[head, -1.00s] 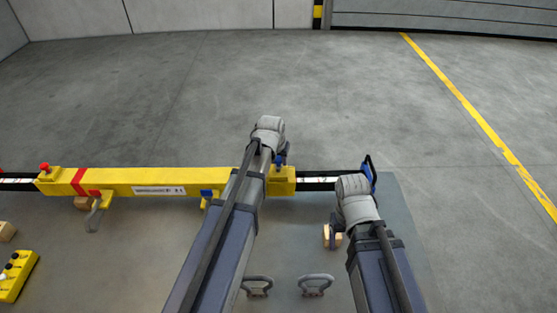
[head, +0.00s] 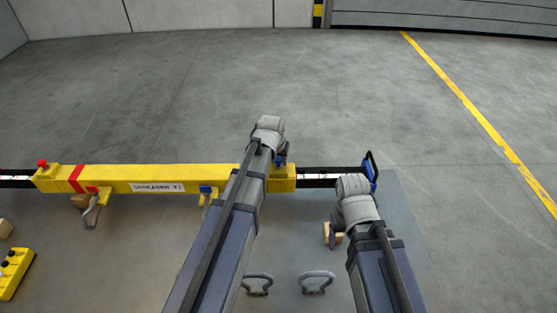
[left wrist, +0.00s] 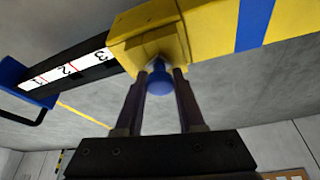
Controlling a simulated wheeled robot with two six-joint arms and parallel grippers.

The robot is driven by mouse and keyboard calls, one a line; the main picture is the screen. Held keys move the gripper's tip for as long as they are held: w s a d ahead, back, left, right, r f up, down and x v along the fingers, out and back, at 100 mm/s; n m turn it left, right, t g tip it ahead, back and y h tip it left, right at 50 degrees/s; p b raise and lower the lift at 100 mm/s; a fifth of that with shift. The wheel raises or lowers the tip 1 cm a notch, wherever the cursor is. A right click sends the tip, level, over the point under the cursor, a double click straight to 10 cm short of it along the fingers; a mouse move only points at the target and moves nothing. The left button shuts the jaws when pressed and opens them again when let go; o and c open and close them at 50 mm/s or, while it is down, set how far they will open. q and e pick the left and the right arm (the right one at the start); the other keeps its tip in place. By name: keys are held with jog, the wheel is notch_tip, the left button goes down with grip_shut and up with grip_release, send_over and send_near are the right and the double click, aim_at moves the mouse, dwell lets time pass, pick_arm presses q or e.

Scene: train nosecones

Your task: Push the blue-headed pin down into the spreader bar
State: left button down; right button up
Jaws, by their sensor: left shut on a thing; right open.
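The yellow spreader bar (head: 120,176) lies across the head view, with black scaled extensions at its ends. My left gripper (head: 281,158) is at the bar's right end. In the left wrist view, its two fingers (left wrist: 160,78) are shut on the blue-headed pin (left wrist: 159,82), whose round head shows between them just under the yellow end block (left wrist: 135,45). The pin's shank is mostly hidden, so its depth cannot be told. My right gripper (head: 335,234) is open, low at the right near a small wooden block, its fingers partly hidden by its wrist.
A blue end piece (head: 371,166) tips the right extension, close to my right wrist. Two grey shackles (head: 257,284) lie at the front of the grey table (head: 407,235). A yellow control box (head: 14,272) and a hook (head: 91,214) are at the left.

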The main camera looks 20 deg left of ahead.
pick_arm(q)
jog(key=shift+c, duration=2.2)
grip_release()
jog(key=p+v, duration=0.7)
jog(key=shift+s+r, duration=0.2)
jog(key=shift+r, duration=0.15)
